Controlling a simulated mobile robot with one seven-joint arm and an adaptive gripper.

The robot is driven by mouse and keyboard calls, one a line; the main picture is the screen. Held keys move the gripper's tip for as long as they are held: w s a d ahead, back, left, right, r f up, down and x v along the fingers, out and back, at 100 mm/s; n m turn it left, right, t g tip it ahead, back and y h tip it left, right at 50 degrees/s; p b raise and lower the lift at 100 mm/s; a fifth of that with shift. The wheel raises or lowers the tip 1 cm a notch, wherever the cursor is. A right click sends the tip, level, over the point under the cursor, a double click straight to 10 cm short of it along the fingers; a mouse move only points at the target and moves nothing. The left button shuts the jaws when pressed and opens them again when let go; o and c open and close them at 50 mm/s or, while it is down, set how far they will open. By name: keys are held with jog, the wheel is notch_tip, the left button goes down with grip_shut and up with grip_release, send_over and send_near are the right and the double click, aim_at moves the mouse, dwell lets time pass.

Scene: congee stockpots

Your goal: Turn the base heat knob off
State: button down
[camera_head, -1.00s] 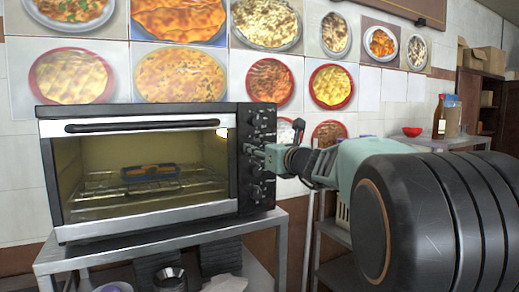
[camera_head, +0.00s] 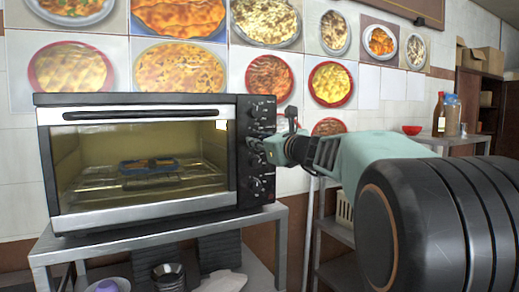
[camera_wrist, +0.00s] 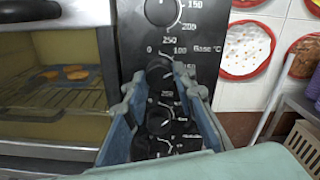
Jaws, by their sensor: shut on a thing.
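The oven's control panel (camera_wrist: 160,35) is black, with a column of round knobs. In the wrist view, the base heat knob (camera_wrist: 160,71) is black and sits under a dial marked "Base °C", with 0 and 100 at its upper edge. My gripper (camera_wrist: 161,83) has one finger on each side of this knob and is shut on it. The fingers hide part of the dial, and I cannot read the knob's setting. In the head view, my gripper (camera_head: 266,147) reaches the panel from the right, about halfway up, and covers the knob.
The toaster oven (camera_head: 140,99) stands on a metal table (camera_head: 150,240). Its glass door is closed, and a blue tray (camera_head: 148,165) with food sits on the rack inside. Another knob (camera_wrist: 160,120) lies just below, between the fingers. A metal rack stands to the right.

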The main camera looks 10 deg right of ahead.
jog(key=n+b, duration=1)
jog(key=n, duration=0.2)
jog(key=shift+n, duration=0.4)
dwell(0.3)
jog(key=c, duration=1.6)
grip_release()
jog(key=shift+r, duration=0.1)
jog(key=v, duration=1.2)
